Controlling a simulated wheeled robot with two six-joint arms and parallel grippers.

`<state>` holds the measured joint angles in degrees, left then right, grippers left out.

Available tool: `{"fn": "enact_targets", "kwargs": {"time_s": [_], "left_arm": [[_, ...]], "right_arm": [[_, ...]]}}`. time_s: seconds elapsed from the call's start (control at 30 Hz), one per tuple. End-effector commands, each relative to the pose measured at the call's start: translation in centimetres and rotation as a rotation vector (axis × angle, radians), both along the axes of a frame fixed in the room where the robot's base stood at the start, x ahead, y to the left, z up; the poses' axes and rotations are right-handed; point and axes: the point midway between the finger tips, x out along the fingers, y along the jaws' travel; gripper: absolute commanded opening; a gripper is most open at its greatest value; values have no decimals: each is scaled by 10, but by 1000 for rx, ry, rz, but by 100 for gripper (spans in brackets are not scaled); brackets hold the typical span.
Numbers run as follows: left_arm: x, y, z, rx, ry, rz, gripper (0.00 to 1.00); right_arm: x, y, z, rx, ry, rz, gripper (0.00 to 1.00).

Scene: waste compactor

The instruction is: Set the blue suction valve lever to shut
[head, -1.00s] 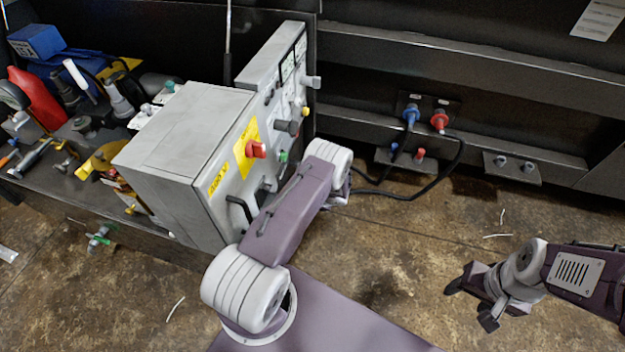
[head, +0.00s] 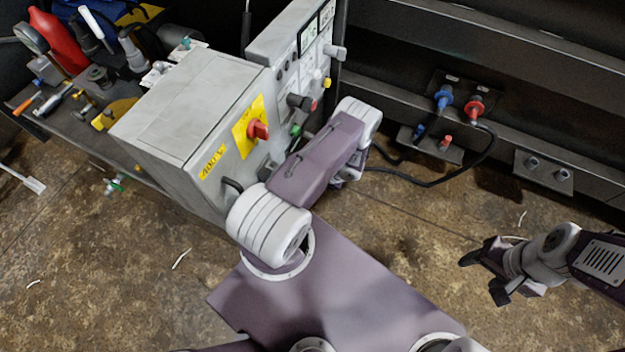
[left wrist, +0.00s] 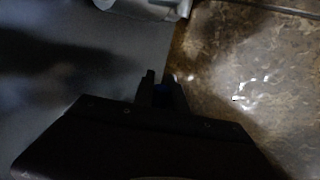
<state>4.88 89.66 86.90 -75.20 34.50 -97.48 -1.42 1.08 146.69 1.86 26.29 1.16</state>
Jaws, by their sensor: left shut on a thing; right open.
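My left gripper (left wrist: 163,88) shows in the left wrist view, its dark fingers shut on a small dark-blue thing (left wrist: 164,90). The picture is too dark to confirm that this is the suction valve lever, or how it is turned. In the head view the left gripper is hidden behind my left forearm, beside the grey cabinet's front. No blue lever can be made out there. My right gripper (head: 488,276) is open and empty above the floor at the right.
The grey cabinet (head: 185,105) carries a red rotary switch (head: 258,130) and several knobs. Blue (head: 443,96) and red (head: 476,106) couplings with black hoses sit on the dark frame behind. Tools crowd the bench at left. The floor at right is mostly clear.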

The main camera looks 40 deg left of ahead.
Motion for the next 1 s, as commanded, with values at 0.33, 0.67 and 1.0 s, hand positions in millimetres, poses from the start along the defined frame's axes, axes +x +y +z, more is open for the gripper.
{"fn": "enact_targets", "kwargs": {"time_s": [0.33, 0.67, 1.0], "left_arm": [[-1, -1, -1, -2, 1, 0, 39], [6, -19, 35, -1, -2, -3, 39], [12, -49, 74, -2, 1, -1, 39]], "right_arm": [[0, 0, 0, 0, 0, 0, 58], [0, 0, 21, 0, 0, 0, 58], [0, 0, 38, 0, 0, 0, 58]]}}
